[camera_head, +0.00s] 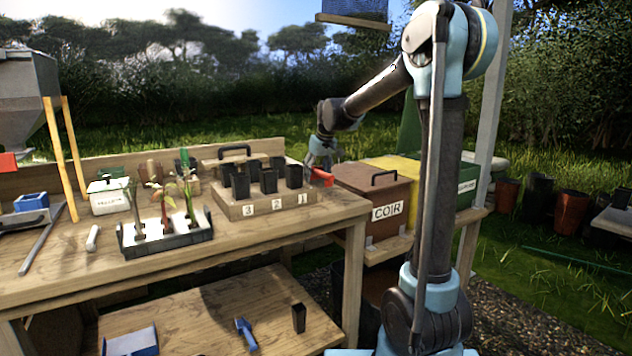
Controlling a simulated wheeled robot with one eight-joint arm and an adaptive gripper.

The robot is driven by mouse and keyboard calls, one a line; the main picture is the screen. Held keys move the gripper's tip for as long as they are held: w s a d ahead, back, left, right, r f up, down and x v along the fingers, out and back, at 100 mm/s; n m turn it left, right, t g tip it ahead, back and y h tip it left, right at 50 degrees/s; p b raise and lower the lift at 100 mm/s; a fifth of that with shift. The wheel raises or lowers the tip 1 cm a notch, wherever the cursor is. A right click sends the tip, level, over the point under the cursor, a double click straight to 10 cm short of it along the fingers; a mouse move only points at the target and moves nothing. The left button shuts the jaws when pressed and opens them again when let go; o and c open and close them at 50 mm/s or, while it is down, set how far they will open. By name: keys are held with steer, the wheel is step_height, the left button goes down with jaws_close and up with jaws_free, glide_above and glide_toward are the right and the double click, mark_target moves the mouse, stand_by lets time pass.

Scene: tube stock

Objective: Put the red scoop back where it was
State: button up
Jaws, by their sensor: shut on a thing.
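The red scoop (323,177) is at the right end of the workbench, next to the wooden pot block. My gripper (320,166) is shut on it, with the fingers around its near end. The scoop looks to be at about the height of the block's top, between the block and the COIR bin. Whether it touches the bench or hangs clear cannot be told. The gripper partly hides it.
A wooden block (242,211) numbered 3, 2, 1 holds several black pots. A brown bin (386,213) marked COIR has a lid handle. A black tray (180,241) holds seedlings. A blue scoop (246,333) lies on the lower shelf. The bench front right (300,224) is clear.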

mark_target(323, 190)
step_height(323, 190, up, 7)
steer(key=shift+f, duration=0.2)
steer(key=shift+s+d+r, duration=0.1)
steer(key=shift+s+r, duration=0.05)
steer(key=shift+r, duration=0.1)
steer(key=shift+s+d, duration=0.2)
steer(key=shift+s, duration=0.05)
steer(key=s+d, duration=0.1)
steer(key=s+d+f, duration=0.1)
steer(key=s, duration=0.1)
steer(key=shift+f, duration=0.2)
steer(key=shift+s+d+f, duration=0.15)
steer(key=shift+s+f, duration=0.05)
steer(key=shift+f, duration=3.4)
steer(key=shift+f, duration=0.45)
steer(key=o, duration=1.3)
